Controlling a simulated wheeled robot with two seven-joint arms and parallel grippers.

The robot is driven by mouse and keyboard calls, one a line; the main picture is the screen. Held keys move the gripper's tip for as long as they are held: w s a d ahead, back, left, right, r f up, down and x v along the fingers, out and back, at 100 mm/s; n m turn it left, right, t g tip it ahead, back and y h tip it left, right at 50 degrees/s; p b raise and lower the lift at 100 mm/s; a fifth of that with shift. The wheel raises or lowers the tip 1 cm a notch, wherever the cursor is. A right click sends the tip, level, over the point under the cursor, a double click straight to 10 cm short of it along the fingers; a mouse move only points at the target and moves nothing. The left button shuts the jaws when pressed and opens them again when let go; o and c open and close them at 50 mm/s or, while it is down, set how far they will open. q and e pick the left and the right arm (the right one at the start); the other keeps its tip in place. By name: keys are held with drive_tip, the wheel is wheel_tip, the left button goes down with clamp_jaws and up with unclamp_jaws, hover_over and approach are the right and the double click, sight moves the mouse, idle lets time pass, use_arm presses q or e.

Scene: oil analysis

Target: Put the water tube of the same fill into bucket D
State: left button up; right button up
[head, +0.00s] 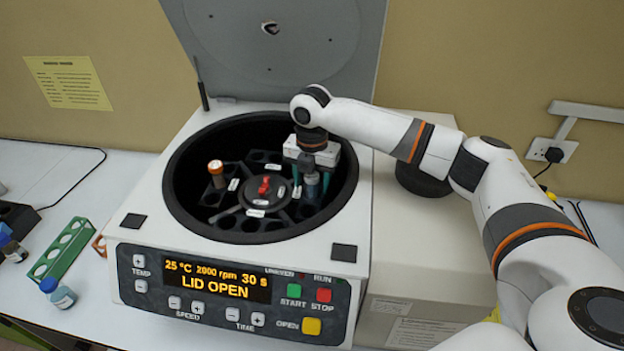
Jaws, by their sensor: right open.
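The open centrifuge (240,240) stands in the middle, its dark rotor (267,192) bearing several buckets with small white labels too small to read. A tube with an orange cap (216,170) stands upright in a bucket on the rotor's left. My right gripper (311,184) reaches down into the bowl at the rotor's right. Its teal fingers are apart, on both sides of a dark blue-grey tube top (312,180) in a bucket there. Whether they touch it, and the tube's fill, I cannot tell. My left gripper is out of view.
The raised lid (280,45) stands behind the bowl; the bowl's rim surrounds my right gripper. A green rack (62,250), a blue-capped bottle (58,293) and a dark item (18,216) are on the left of the bench. The display reads LID OPEN.

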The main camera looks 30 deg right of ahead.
wheel_tip(320, 180, up, 11)
drive_tip(key=b, duration=0.3)
drive_tip(key=shift+b, duration=0.3)
drive_tip(key=shift+r, duration=0.5)
